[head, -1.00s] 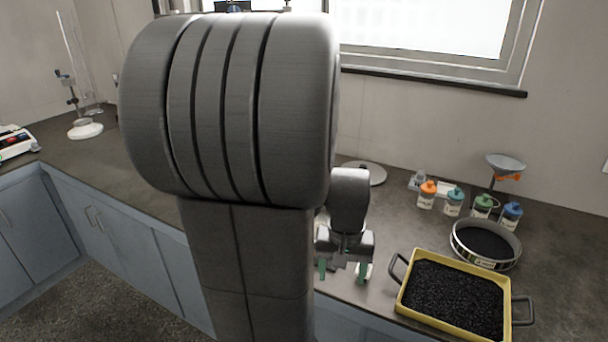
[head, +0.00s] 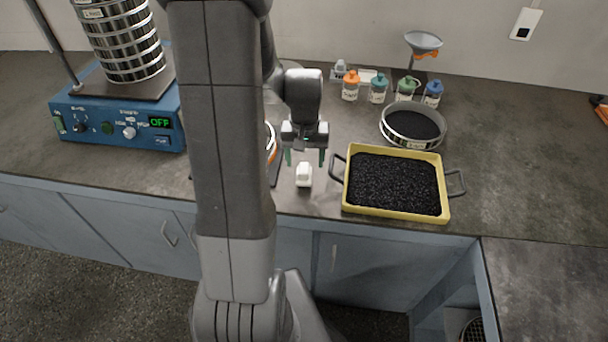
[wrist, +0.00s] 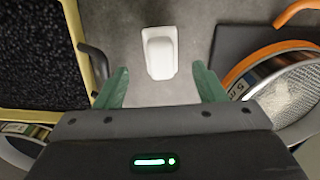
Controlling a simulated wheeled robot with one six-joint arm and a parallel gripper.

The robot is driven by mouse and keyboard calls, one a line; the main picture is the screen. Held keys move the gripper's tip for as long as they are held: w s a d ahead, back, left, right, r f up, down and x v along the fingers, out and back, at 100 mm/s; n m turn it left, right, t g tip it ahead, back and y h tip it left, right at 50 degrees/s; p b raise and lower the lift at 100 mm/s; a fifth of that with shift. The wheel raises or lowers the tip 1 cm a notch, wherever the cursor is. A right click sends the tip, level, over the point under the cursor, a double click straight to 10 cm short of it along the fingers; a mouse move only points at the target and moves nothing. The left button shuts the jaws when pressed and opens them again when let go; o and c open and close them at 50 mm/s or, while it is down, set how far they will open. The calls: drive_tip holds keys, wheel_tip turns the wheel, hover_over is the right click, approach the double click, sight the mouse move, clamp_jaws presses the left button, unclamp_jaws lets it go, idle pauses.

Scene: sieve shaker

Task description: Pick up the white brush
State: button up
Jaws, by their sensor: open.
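The white brush (head: 303,175) is a small white block-like piece on the dark counter, near its front edge and left of the yellow tray. In the wrist view the white brush (wrist: 159,52) lies between and just beyond the fingertips, apart from them; I cannot make out bristles. My gripper (head: 305,157) points down above the counter by the brush, with its green fingers spread and nothing between them. In the wrist view my gripper (wrist: 160,72) has one finger on each side of the brush's line.
A yellow tray (head: 394,216) of black grains with dark handles stands close on the right. Behind are a round sieve (head: 412,145), bottles and a funnel (head: 423,42). The blue shaker (head: 100,118) stands left.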

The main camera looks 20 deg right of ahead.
sight(304, 167)
drive_tip(key=shift+s+a+f, duration=0.1)
drive_tip(key=shift+s+f, duration=0.05)
drive_tip(key=shift+f, duration=1.15)
drive_tip(key=shift+s+a+f, duration=0.1)
drive_tip(key=shift+f, duration=1.2)
drive_tip(key=c, duration=1.1)
drive_tip(key=shift+r, duration=0.1)
wheel_tip(304, 167, up, 10)
drive_tip(key=shift+f, duration=0.1)
drive_tip(key=shift+o, duration=1.1)
drive_tip(key=shift+w+p, duration=0.1)
drive_tip(key=shift+p, duration=0.2)
drive_tip(key=shift+c, duration=0.5)
